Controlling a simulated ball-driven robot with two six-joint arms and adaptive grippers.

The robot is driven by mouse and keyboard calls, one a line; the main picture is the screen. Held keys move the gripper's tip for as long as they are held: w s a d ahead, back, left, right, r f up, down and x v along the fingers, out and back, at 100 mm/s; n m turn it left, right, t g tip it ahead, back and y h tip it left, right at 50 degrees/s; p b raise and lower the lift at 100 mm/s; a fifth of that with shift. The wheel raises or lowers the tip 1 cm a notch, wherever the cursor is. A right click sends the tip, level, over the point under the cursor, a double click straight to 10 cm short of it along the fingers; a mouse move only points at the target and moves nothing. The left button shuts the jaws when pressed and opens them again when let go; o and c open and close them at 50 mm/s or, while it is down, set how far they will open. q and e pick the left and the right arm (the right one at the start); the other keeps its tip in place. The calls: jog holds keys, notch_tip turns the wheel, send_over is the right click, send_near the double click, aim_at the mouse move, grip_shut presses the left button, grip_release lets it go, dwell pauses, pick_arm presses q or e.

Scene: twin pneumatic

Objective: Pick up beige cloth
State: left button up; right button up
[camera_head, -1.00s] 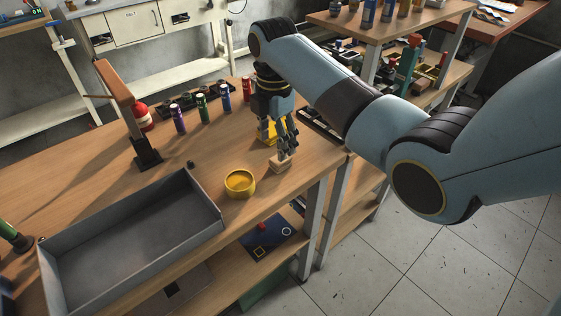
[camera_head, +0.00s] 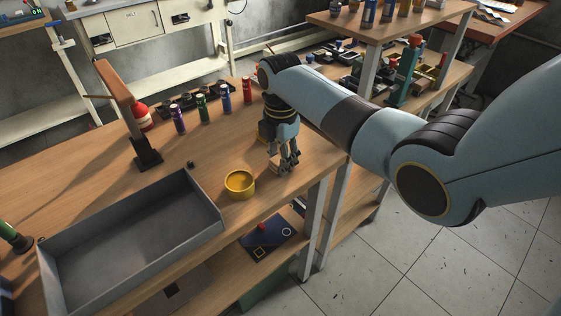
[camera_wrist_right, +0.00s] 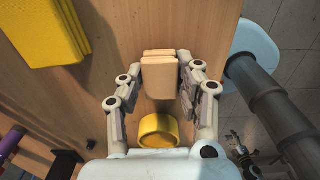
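The beige cloth (camera_wrist_right: 160,75) is a folded block on the wooden workbench, between the two fingers of my right gripper (camera_wrist_right: 161,64) in the right wrist view. The fingers are spread on either side of it; a narrow gap shows at the left finger, and the right finger is very close to or touching it. In the head view my right gripper (camera_head: 284,164) points down at the bench near its right edge, and the cloth (camera_head: 274,160) is partly hidden behind its fingers. My left gripper is not in view.
A yellow round bowl (camera_head: 239,184) stands close to the cloth. A yellow block-like thing (camera_wrist_right: 45,30) lies nearby. A grey tray (camera_head: 130,216) fills the bench's front left. Several coloured cylinders (camera_head: 202,108) stand at the back. The bench ends just right of the gripper.

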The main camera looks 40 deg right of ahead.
jog(key=c, duration=0.5)
jog(key=shift+r, duration=0.4)
jog(key=shift+c, duration=0.2)
jog(key=r, duration=0.2)
jog(key=s+r, duration=0.1)
jog(key=r, duration=0.1)
jog(key=shift+d+p, duration=0.2)
jog(key=shift+p, duration=0.1)
jog(key=s+d+r, duration=0.3)
jog(key=s+r, duration=0.3)
jog(key=s, duration=0.4)
jog(key=shift+p, duration=0.4)
jog(key=shift+r, duration=0.1)
